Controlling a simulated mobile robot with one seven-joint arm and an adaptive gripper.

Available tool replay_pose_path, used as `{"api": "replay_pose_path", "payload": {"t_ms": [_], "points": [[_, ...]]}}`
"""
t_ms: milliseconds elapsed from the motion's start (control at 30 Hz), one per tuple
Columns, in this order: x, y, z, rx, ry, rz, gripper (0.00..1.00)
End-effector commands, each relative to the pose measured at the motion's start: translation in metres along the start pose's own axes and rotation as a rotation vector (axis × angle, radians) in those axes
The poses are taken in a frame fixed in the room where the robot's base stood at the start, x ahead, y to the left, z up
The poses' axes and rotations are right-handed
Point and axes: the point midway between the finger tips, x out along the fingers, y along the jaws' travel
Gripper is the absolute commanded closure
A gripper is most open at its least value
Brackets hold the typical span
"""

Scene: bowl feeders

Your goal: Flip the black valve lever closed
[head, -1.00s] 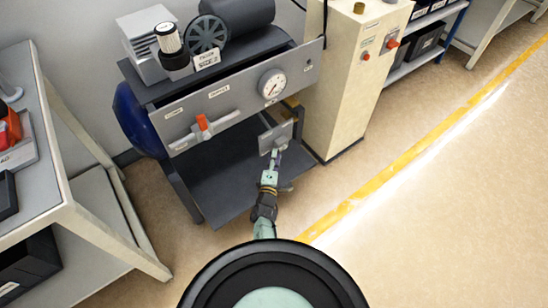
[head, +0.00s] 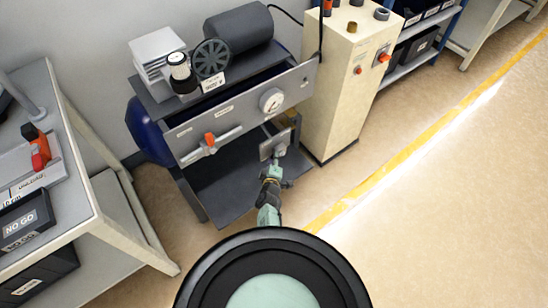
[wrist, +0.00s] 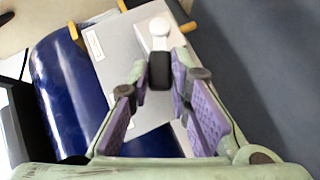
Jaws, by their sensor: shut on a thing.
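The black valve lever (wrist: 159,72) shows in the wrist view as a short black grip on a pale metal pivot (wrist: 158,27). The pivot sits on a grey plate (wrist: 112,52). My gripper (wrist: 160,78) has its purple-padded fingers on both sides of the black grip, shut on it near the fingertips. In the head view my gripper (head: 273,172) is at the small grey plate (head: 268,150) on the lower right of the compressor bench. The lever is mostly hidden there behind my gripper.
A blue tank (wrist: 65,90) lies beside the plate. A cream cabinet (head: 345,85) stands right of the bench, a grey table (head: 80,205) left. Floor at the right is clear.

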Motion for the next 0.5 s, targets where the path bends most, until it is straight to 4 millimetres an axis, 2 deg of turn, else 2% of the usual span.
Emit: {"api": "replay_pose_path", "payload": {"t_ms": [500], "points": [[0.0010, 0.0064, -0.0004, 0.058, 0.001, -0.054, 1.00]]}}
